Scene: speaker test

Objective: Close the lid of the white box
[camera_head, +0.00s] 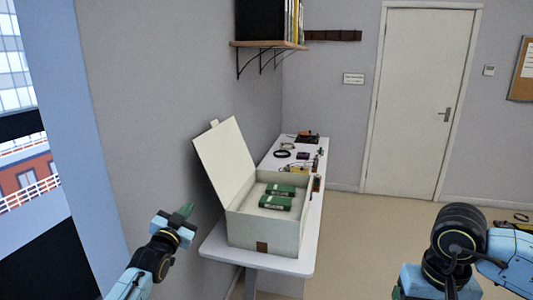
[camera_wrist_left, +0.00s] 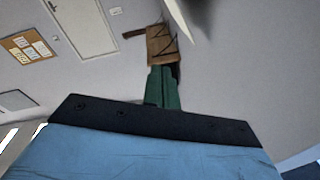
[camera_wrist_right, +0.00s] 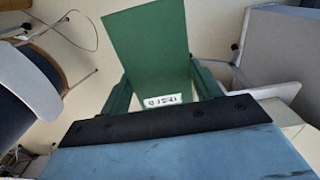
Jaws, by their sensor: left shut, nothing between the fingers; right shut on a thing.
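The white box (camera_head: 250,230) stands on the near end of a white table. Its lid (camera_head: 225,158) is open, tilted up and back to the left. Two green packs (camera_head: 278,196) with white labels lie inside. My left gripper (camera_head: 186,210) is left of the box, in the air, apart from the lid. In the left wrist view its green fingers (camera_wrist_left: 164,88) are shut together and empty. In the right wrist view my right gripper (camera_wrist_right: 163,95) is shut on a green pack (camera_wrist_right: 148,45) with a white label. The head view shows only my right arm, not this gripper.
The white table (camera_head: 308,240) runs back along the wall, with small tools and cables (camera_head: 300,150) behind the box. A shelf (camera_head: 268,44) hangs above its far end. A door (camera_head: 415,100) is at the back. Open floor lies right of the table.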

